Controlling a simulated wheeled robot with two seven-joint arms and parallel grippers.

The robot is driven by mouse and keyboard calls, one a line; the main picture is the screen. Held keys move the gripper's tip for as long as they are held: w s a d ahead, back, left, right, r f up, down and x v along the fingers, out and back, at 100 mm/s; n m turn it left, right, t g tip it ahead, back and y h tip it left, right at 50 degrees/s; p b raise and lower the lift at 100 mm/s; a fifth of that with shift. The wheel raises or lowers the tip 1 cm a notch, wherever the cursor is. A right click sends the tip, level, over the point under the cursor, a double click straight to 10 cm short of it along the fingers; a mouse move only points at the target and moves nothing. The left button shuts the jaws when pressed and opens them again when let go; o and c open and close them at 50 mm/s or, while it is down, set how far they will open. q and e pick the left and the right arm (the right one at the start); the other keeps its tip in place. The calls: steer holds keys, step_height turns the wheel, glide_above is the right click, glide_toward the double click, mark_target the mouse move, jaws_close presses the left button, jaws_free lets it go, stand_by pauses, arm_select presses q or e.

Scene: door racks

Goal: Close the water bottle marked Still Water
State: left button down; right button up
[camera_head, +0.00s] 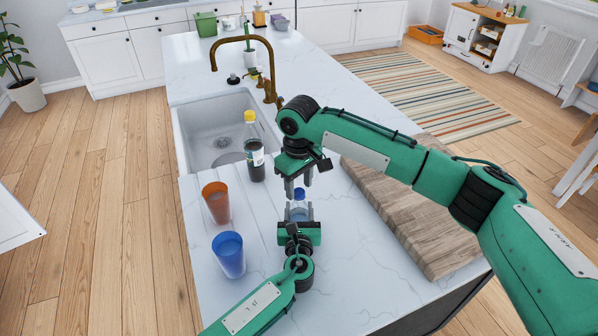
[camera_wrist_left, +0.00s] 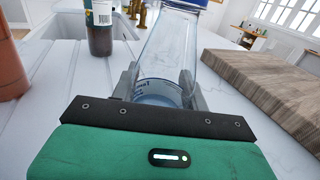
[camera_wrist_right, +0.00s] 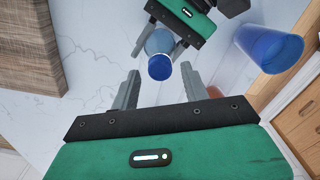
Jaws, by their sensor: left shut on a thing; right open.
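A clear bottle with a blue cap (camera_head: 299,193) stands upright on the white counter. My left gripper (camera_head: 296,213) is shut around its lower body. In the left wrist view the clear bottle (camera_wrist_left: 166,50) sits between the fingers, with a label whose text I cannot read fully. My right gripper (camera_head: 298,181) points down from above, open, with its fingers just above the cap. In the right wrist view the blue cap (camera_wrist_right: 160,67) shows beyond and between the open fingertips, apart from them. I cannot tell how tightly the cap sits.
A dark bottle with a yellow cap (camera_head: 255,150) stands by the sink (camera_head: 185,135). An orange cup (camera_head: 216,203) and a blue cup (camera_head: 229,255) stand left of the left gripper. A wooden board (camera_head: 430,230) lies to the right. A brass faucet (camera_head: 268,75) rises behind.

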steer(key=shift+f, duration=0.5)
jaws_close()
steer(key=shift+o, duration=0.6)
jaws_free()
step_height(320, 180, up, 12)
